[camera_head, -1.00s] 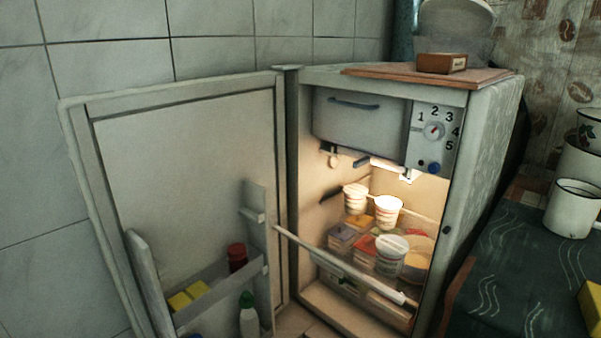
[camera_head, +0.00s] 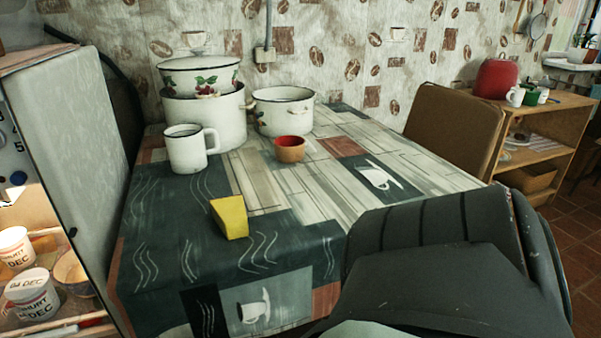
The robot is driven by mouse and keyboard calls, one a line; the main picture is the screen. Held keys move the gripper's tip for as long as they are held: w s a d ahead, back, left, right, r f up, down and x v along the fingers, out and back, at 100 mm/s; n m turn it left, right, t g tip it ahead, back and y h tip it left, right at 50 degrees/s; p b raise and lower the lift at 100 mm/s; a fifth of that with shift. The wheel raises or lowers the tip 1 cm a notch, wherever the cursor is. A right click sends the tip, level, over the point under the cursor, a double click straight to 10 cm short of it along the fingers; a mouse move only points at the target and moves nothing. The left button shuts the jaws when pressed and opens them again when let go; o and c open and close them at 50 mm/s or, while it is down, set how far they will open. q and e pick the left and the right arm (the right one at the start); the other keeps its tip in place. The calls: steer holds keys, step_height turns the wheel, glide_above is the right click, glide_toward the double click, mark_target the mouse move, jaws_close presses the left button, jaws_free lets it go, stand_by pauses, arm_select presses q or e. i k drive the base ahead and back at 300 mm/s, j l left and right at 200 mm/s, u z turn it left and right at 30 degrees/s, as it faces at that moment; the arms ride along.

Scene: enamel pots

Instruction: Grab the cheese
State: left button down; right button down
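The cheese (camera_head: 230,217) is a yellow wedge lying on the dark front-left part of the patterned tablecloth (camera_head: 290,225). Nothing touches it. A large dark grey part of my own arm fills the lower right of the head view, to the right of the cheese and in front of the table's right side. No gripper fingers show in the view.
A white mug (camera_head: 187,150), stacked enamel pots (camera_head: 205,118), another white pot (camera_head: 283,112) and a small orange-brown bowl (camera_head: 290,150) stand behind the cheese. The open fridge (camera_head: 70,150) is at the left. A chair (camera_head: 455,130) and wooden shelf (camera_head: 545,125) are at the right.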

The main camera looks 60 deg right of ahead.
mark_target(229, 213)
steer(key=l+z, duration=0.15)
steer(key=z, duration=1.3)
